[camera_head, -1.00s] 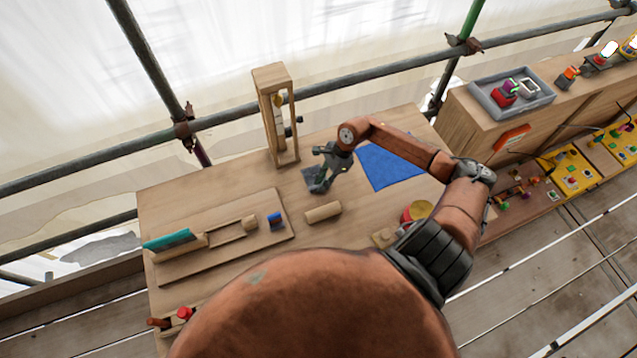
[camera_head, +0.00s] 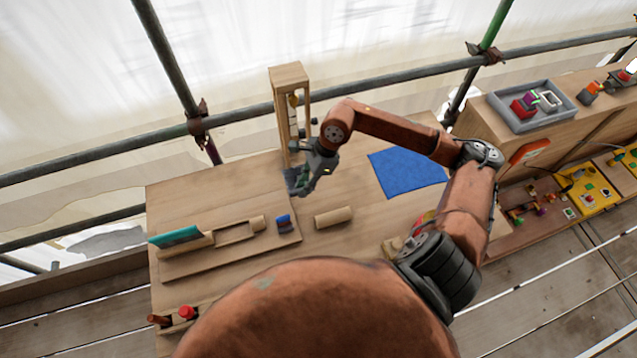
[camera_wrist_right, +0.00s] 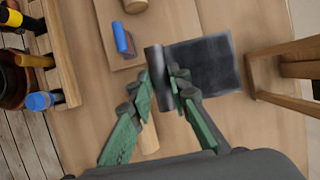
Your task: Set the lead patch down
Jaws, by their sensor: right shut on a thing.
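The lead patch (camera_wrist_right: 212,66) is a dark grey sheet with a rolled-up near edge, seen in the right wrist view. My right gripper (camera_wrist_right: 163,88) is shut on that curled edge, with a green finger on each side. In the head view, the patch (camera_head: 291,180) is a small dark shape beside the right gripper (camera_head: 301,190), partly hidden by it. The patch is close over the tabletop in front of the upright wooden frame (camera_head: 279,75); I cannot tell whether it touches the wood. My left gripper is not in view.
A wooden board (camera_head: 235,260) with a teal-edged tool (camera_head: 175,237) and a blue-red block (camera_head: 284,222) lies left. A wooden cylinder (camera_head: 333,217) lies in front of the gripper. A blue cloth (camera_head: 408,178) lies right. The table's back left (camera_head: 200,195) is clear.

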